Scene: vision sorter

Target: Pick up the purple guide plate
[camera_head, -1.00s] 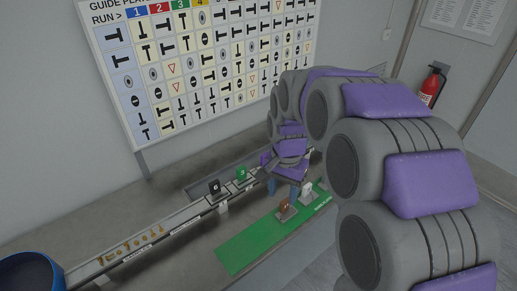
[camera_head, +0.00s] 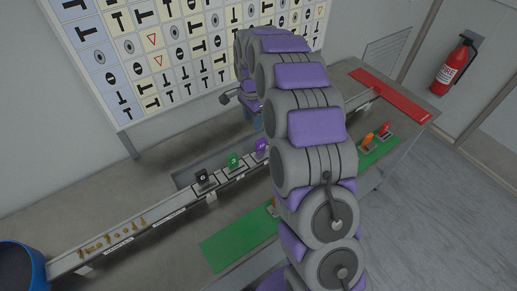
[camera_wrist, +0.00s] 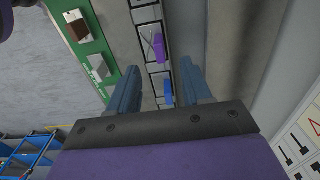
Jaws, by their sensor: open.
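The purple guide plate (camera_head: 262,146) stands upright on the rail, to the right of the green plate, partly beside my arm in the head view. In the wrist view the purple plate (camera_wrist: 159,48) shows just beyond my fingertips, between their lines. My gripper (camera_wrist: 158,76) is open and empty, its two blue-grey fingers spread on either side of the rail. It is apart from the purple plate. A blue plate (camera_wrist: 168,92) shows between the fingers. In the head view my arm hides most of the gripper.
A black plate (camera_head: 203,177) and a green plate (camera_head: 233,160) stand on the same rail (camera_head: 165,213). A green strip (camera_head: 238,238) lies in front, with orange (camera_head: 368,140) and red plates farther right. A red strip (camera_head: 392,95) lies at the table's far end. The wall chart stands behind.

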